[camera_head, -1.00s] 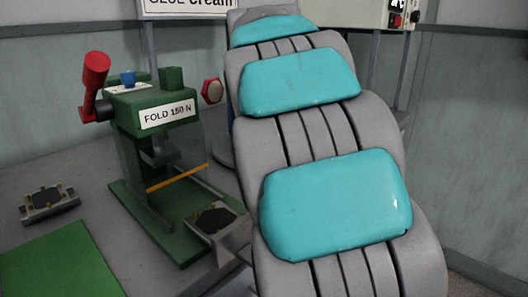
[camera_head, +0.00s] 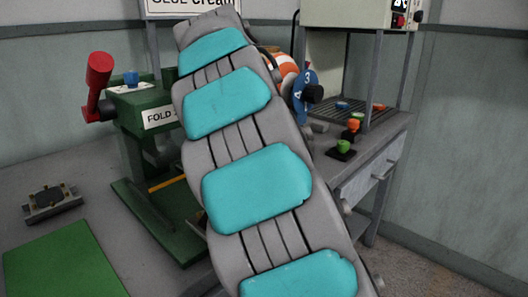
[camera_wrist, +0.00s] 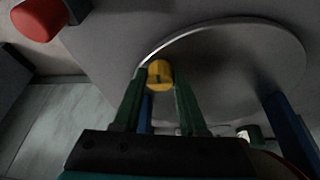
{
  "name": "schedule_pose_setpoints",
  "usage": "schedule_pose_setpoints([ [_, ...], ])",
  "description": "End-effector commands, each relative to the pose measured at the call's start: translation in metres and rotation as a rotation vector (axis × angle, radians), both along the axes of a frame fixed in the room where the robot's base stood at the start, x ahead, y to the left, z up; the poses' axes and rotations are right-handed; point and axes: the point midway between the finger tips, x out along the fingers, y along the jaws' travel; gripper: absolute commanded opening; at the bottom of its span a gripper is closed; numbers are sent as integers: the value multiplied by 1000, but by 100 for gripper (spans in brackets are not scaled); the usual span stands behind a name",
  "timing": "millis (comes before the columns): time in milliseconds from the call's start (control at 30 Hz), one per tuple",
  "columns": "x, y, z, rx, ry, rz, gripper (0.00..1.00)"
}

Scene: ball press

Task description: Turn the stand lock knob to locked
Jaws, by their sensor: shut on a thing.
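In the wrist view, my gripper (camera_wrist: 160,88) has its two green fingers on either side of a small yellow knob (camera_wrist: 160,72) and is shut on it. The knob sits by the rim of a large round grey disc (camera_wrist: 235,60). I cannot read any locked or unlocked mark on it. In the head view, my gripper and this knob are hidden behind my arm.
A blue numbered dial (camera_head: 302,104) and an orange-and-white ball (camera_head: 284,66) show right of my arm. A green press (camera_head: 140,104) with a red-ended lever (camera_head: 98,72) stands left. Blue legs (camera_wrist: 292,135) flank the disc. Small coloured knobs (camera_head: 353,124) sit at right.

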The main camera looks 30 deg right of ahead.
Motion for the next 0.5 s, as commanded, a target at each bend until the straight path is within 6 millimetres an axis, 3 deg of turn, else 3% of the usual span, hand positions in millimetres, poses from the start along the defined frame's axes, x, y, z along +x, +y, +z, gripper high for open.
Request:
schedule_pose_setpoints([
  [500, 1, 0, 0, 0, -1, -68, 0],
])
